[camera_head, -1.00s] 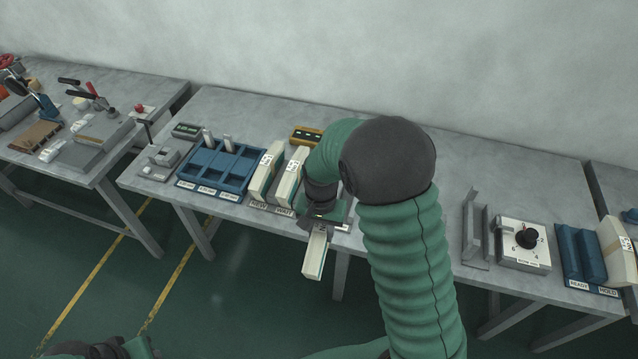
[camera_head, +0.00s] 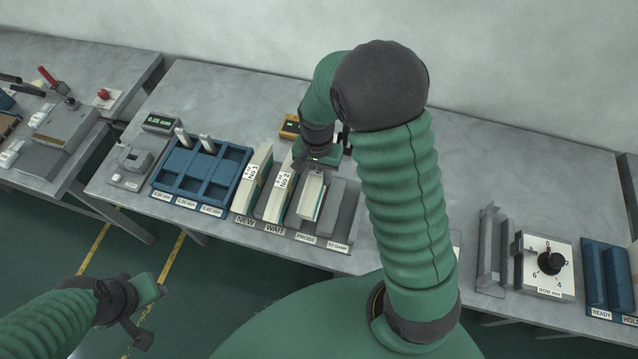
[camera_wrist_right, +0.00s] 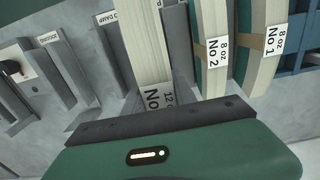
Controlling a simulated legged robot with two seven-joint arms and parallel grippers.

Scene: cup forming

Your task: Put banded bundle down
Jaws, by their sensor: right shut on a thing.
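My right gripper (camera_head: 318,158) is shut on a pale banded bundle (camera_head: 311,196) at the PROBE place of the grey rack (camera_head: 345,215). The right wrist view shows this bundle (camera_wrist_right: 143,45) with a white label reading 12 oz at the jaws. Whether its underside touches the rack floor is hidden. Bundle No 1 (camera_head: 252,180) stands at NEW and bundle No 2 (camera_head: 279,197) at WAIT, just left of the held one. The TO DAMP place, right of it, looks empty. My left gripper (camera_head: 145,305) is low at the left, away from the table; its jaws are unclear.
A blue tray (camera_head: 215,183) with white pieces stands left of the rack, and a grey device with a display (camera_head: 158,123) farther left. A yellow-black box (camera_head: 289,127) is behind my right gripper. A dial box (camera_head: 548,268) and blue holder (camera_head: 605,270) stand at the right.

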